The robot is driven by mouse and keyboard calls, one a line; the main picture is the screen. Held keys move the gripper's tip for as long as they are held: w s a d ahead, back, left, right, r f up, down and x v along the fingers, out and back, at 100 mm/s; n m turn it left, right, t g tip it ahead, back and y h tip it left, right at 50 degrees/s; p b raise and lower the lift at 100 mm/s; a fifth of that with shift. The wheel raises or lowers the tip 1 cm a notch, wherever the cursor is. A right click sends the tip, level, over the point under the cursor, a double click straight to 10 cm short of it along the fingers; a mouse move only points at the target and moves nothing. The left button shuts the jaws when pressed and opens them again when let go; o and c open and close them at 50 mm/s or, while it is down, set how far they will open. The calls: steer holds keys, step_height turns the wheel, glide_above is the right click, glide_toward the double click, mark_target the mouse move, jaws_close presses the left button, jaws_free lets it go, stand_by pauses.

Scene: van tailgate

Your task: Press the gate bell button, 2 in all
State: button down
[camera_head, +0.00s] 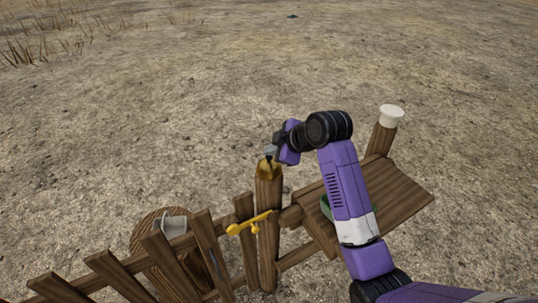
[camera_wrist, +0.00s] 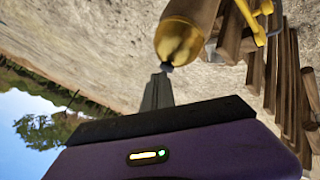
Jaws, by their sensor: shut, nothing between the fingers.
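The gate bell (camera_head: 268,172) is a brass-coloured dome on top of a wooden fence post (camera_head: 267,225). It also shows large in the wrist view (camera_wrist: 181,42), with a small dark button (camera_wrist: 166,68) at its tip. My gripper (camera_head: 270,153) is shut and empty, pointing down just above the bell. In the wrist view my fingertips (camera_wrist: 160,78) are right at the button. I cannot tell whether they touch it or are slightly apart. In the head view the fingertips partly hide the button.
A yellow latch handle (camera_head: 250,223) sits on the gate beside the post. A leaning picket fence (camera_head: 160,258) and a round wooden table (camera_head: 143,240) with a grey container (camera_head: 172,222) are at left. A wooden shelf (camera_head: 395,199) and a white-capped post (camera_head: 391,117) are at right. Ground beyond is open.

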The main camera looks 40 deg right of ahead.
mark_target(271, 158)
steer(key=shift+r, duration=0.1)
stand_by(0.3)
steer(key=shift+r+p, duration=0.85)
steer(key=shift+p, duration=0.05)
steer(key=shift+r, duration=0.15)
step_height(271, 158, up, 5)
steer(key=p, duration=0.3)
steer(key=shift+p, duration=0.35)
steer(key=shift+a, duration=0.1)
stand_by(1.9)
